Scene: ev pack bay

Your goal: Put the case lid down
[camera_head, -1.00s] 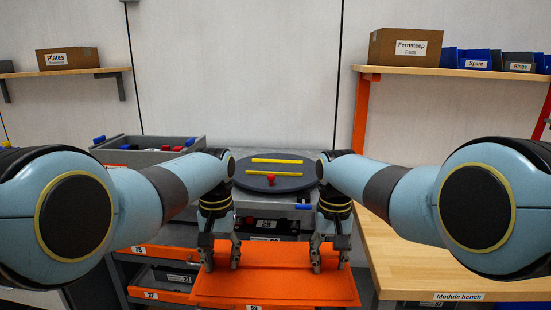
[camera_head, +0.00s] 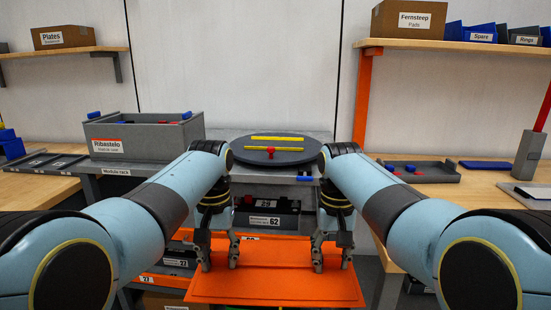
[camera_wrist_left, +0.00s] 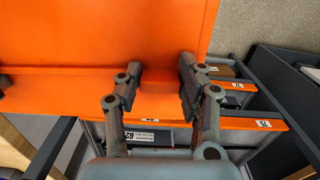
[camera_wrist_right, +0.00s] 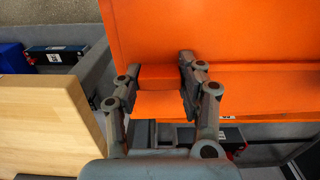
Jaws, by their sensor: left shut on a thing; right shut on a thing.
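The orange case lid (camera_head: 275,284) is a wide flat panel held in front of the module rack, low in the head view. In the left wrist view the fingers (camera_wrist_left: 155,85) close around an orange block on the lid (camera_wrist_left: 120,30). In the right wrist view the fingers (camera_wrist_right: 158,80) close around a matching block on the lid (camera_wrist_right: 240,40). The lid's underside is hidden.
A grey bin labelled Ribastelo (camera_head: 140,149) stands at left. The wooden bench at right (camera_head: 480,185) holds a shallow tray (camera_head: 418,178) and has clear room.

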